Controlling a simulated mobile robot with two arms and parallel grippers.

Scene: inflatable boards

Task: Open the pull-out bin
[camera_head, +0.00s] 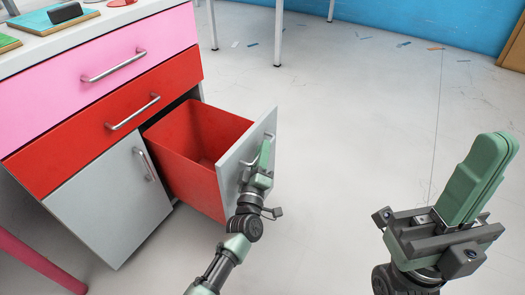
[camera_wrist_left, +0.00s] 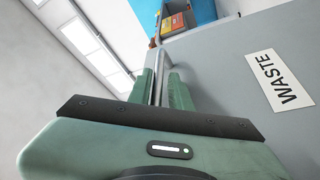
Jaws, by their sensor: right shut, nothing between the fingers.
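The pull-out bin (camera_head: 185,160) is a red container behind a grey front panel (camera_head: 228,168). It stands well out from the cabinet, and I see down into its empty-looking inside. Its metal handle (camera_wrist_left: 158,62) runs between the two green fingers of my left gripper (camera_wrist_left: 163,85), which is shut on it. In the head view the left gripper (camera_head: 262,160) is at the outer side of the panel and partly hides the handle. The wrist view shows a "WASTE" label (camera_wrist_left: 280,80) on the panel. My right gripper (camera_head: 492,155) is shut and empty, over the floor at the right.
The cabinet has a pink drawer (camera_head: 100,65), a red drawer (camera_head: 110,115) and a grey door (camera_head: 110,200), all shut. Boards (camera_head: 50,20) lie on its top. White table legs (camera_head: 278,35) stand behind. The floor (camera_head: 340,150) right of the bin is clear.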

